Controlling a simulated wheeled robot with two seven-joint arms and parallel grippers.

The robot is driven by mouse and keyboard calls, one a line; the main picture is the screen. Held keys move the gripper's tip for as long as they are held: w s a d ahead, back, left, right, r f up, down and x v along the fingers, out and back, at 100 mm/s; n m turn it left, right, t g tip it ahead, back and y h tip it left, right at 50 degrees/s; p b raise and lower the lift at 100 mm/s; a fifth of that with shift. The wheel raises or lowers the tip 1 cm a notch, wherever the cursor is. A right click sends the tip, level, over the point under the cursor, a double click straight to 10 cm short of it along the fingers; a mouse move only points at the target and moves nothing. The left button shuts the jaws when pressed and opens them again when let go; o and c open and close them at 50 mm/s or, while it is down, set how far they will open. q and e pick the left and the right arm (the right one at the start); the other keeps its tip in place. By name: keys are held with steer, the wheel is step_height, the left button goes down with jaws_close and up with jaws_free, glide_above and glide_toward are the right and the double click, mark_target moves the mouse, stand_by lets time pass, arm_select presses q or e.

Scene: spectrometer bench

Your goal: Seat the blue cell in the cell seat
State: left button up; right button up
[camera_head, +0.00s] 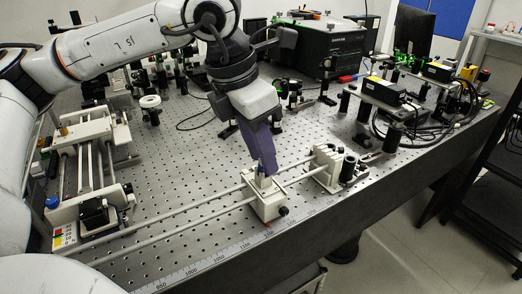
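My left gripper (262,162) points down from its purple fingers, right above a white carriage block (266,203) on the twin rails. This block appears to be the cell seat. The gap between the fingers is hidden. My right gripper is not in view.
Two rails (185,226) run across the perforated bench (190,170), with a second white holder (325,167) to the right. A white slide stage (88,165) with a blue knob (52,202) stands left. Optics and cables crowd the back. The bench behind the rails is mostly clear.

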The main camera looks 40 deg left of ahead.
arm_select(q)
steer(key=v, duration=1.2)
steer(key=shift+r, duration=0.25)
steer(key=shift+f, duration=0.1)
